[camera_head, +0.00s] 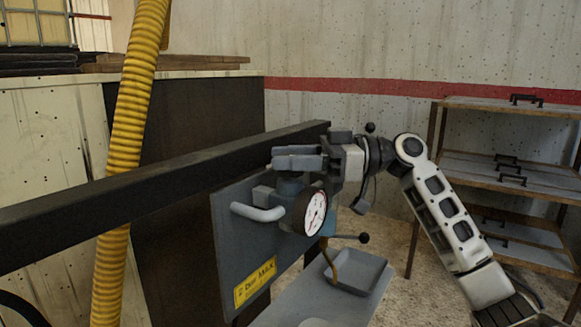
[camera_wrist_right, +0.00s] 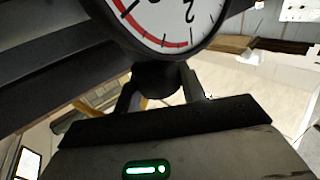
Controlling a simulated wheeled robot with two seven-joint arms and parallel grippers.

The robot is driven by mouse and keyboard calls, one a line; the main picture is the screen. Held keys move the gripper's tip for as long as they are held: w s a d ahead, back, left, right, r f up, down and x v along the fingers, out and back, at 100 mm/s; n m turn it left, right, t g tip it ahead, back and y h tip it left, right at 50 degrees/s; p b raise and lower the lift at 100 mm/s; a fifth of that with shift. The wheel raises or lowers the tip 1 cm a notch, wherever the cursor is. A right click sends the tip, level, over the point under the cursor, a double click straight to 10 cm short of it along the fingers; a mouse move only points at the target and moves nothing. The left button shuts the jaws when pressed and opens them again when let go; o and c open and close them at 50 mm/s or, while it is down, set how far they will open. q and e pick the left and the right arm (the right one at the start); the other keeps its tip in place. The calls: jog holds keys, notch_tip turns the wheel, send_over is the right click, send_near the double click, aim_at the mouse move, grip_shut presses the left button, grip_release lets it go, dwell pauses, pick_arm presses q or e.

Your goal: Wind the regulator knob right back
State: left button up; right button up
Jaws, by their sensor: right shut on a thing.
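The regulator's knob (camera_head: 290,184) is a blue-grey round piece on the grey panel (camera_head: 232,262), just behind the pressure gauge (camera_head: 313,212). My right gripper (camera_head: 298,158) comes in from the right over the top of it and is shut on it; the fingers hide part of the knob. In the right wrist view the fingers (camera_wrist_right: 160,92) stand on either side of a dark round piece (camera_wrist_right: 160,75), below the white gauge face (camera_wrist_right: 165,22) with its red arc. The gauge needle is too small to read surely. My left gripper is not in view.
A pale bent pipe (camera_head: 258,212) and a yellow label reading "2 bar MAX" (camera_head: 255,282) are on the panel's front. A grey tray (camera_head: 355,274) lies below right. A yellow hose (camera_head: 124,150) hangs left; shelves (camera_head: 505,165) stand right.

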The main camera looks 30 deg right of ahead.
jog(key=shift+n+g+y, duration=0.4)
jog(key=shift+n+g, duration=0.2)
jog(key=shift+g, duration=0.5)
jog(key=o, duration=1)
jog(key=shift+c, duration=0.2)
jog(key=v, duration=1.6)
jog(key=shift+w+f, duration=0.15)
